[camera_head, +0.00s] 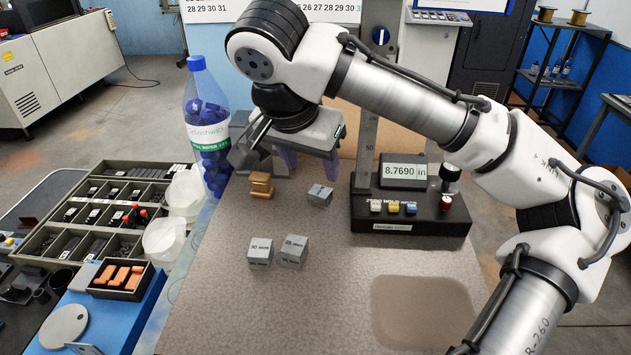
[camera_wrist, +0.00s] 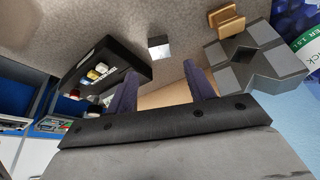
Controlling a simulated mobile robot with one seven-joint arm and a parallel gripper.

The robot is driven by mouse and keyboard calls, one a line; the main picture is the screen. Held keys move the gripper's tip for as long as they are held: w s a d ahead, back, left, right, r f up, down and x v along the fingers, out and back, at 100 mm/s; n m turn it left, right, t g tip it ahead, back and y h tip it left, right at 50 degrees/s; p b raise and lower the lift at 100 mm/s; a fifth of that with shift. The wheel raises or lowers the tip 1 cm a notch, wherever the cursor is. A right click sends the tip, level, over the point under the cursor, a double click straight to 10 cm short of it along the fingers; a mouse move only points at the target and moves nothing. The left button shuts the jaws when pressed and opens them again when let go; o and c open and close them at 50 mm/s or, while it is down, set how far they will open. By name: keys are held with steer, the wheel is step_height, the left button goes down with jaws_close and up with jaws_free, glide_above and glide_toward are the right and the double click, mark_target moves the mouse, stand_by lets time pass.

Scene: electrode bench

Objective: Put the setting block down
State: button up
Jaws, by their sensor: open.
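A small grey block (camera_head: 320,195) with a printed label stands on the bench top, in front of my gripper. It also shows in the wrist view (camera_wrist: 159,47), beyond and between the purple fingers, apart from both. Its label is too small to read. My gripper (camera_head: 309,165) is open and empty above the bench; its fingers show in the wrist view (camera_wrist: 164,82) with a gap between them. Two larger grey blocks, one on the left (camera_head: 260,252) and one on the right (camera_head: 293,251), stand side by side nearer the front. I cannot tell by label which is the setting block.
A black gauge base (camera_head: 415,222) with a display (camera_head: 404,171) reading 8.7690 in stands to the right. A brass-coloured piece (camera_head: 261,187) stands left of the small block, near a grey V-shaped block (camera_wrist: 245,72). A bottle (camera_head: 207,125) is at the left edge.

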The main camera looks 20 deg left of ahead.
steer(key=shift+v, duration=1.9)
